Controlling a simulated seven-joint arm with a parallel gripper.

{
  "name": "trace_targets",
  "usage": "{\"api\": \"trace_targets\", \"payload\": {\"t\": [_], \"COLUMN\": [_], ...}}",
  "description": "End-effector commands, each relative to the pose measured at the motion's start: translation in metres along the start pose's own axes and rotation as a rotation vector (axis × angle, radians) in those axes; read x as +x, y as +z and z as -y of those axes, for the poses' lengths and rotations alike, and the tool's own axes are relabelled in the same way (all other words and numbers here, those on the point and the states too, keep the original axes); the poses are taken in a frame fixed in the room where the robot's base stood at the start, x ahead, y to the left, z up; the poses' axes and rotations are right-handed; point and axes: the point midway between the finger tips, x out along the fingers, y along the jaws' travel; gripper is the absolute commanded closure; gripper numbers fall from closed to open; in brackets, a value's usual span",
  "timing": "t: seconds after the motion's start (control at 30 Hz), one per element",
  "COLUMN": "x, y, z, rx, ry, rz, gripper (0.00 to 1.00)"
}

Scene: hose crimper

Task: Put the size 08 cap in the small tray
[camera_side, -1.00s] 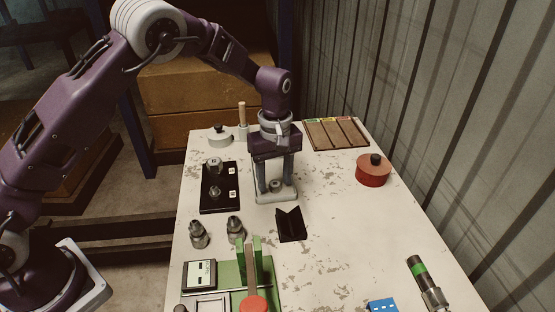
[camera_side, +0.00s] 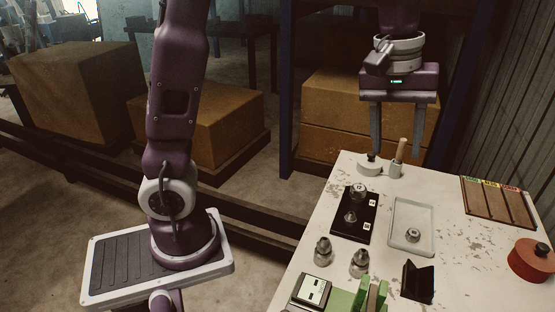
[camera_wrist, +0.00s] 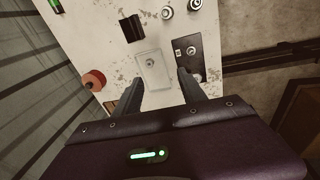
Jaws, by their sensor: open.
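The small tray (camera_side: 397,247) is a shallow pale grey rectangle on the table; it also shows in the wrist view (camera_wrist: 142,84). One small grey metal cap (camera_side: 412,235) rests inside it, apart from my gripper; its size mark is too small to read. The cap shows in the wrist view (camera_wrist: 150,62) too. My gripper (camera_side: 397,154) is open and empty, raised high above the back of the table. Its fingers (camera_wrist: 160,80) point down in the wrist view. A black labelled holder (camera_side: 346,226) left of the tray bears grey metal pieces.
A black V-shaped block (camera_side: 418,282) and two metal fittings (camera_side: 323,250) stand in front. A lidded grey pot (camera_side: 370,165) and a wooden-handled tool (camera_side: 399,152) stand at the back edge. The table between tray and red pot is clear.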

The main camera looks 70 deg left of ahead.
Motion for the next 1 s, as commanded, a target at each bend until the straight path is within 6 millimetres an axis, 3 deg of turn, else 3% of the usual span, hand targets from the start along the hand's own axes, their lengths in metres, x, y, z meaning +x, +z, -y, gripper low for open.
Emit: {"api": "trace_targets", "payload": {"t": [0.03,0.13,0.23,0.37,0.5,1.0], "x": [-0.025,-0.051,-0.052,-0.039,-0.031,-0.032], "y": [0.021,0.067,0.107,0.137,0.146,0.146], "z": [0.025,0.076,0.12,0.155,0.167,0.167], "rx": [0.089,0.31,0.51,0.677,0.738,0.737], "ry": [0.041,0.087,0.085,0.051,0.032,0.033], "rz": [-0.033,-0.124,-0.227,-0.32,-0.352,-0.35], "gripper": [0.52,0.52,0.52,0.52,0.52,0.52]}}
